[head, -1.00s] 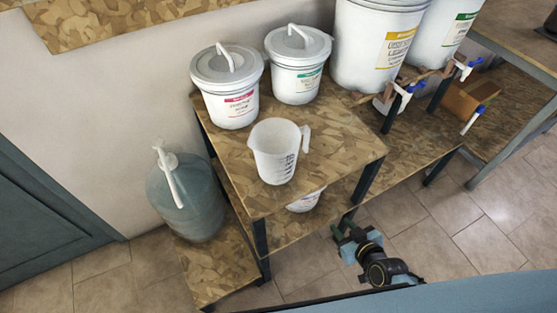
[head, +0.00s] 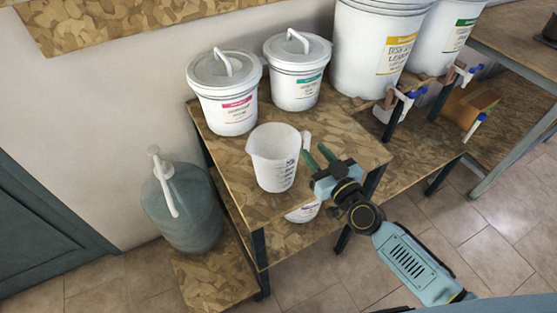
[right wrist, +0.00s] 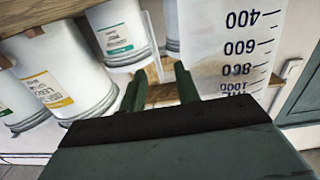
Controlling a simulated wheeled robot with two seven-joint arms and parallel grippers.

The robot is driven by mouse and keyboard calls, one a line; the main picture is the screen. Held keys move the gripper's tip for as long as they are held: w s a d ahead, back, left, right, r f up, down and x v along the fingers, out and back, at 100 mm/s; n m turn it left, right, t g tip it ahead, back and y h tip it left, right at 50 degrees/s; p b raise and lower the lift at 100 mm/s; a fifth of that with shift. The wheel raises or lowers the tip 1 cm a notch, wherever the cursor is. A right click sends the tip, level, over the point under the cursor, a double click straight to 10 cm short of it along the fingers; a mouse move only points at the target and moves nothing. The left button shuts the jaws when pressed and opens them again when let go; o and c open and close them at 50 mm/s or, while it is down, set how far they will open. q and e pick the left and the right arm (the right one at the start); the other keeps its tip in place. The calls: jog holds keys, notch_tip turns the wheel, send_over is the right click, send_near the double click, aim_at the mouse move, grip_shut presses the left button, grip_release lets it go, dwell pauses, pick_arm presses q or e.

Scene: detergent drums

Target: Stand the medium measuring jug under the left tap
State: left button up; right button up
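A white measuring jug (head: 272,165) with dark scale marks stands upright on the wooden bench top, its handle (head: 306,142) at the right. My right gripper (head: 317,157) is open beside the jug's handle side, with its two green fingers apart. In the right wrist view the jug (right wrist: 225,50) fills the upper right, and a pale upright strip, perhaps its handle, shows between the fingers (right wrist: 160,88). The left tap (head: 401,100), with a blue end, is below the yellow-labelled drum (head: 372,50). My left gripper is not in view.
Two lidded tubs, pink-labelled (head: 225,100) and green-labelled (head: 297,80), stand behind the jug. Another white vessel (head: 302,214) is on the shelf below. A second tap (head: 462,77) and a cardboard box (head: 468,103) are at right. A blue bottle (head: 185,215) stands at left.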

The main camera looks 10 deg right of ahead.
aim_at(307, 141)
jog(key=shift+b+x, duration=0.55)
jog(key=shift+x, duration=2.2)
jog(key=shift+d+f, duration=0.1)
jog(key=shift+c, duration=0.3)
grip_shut()
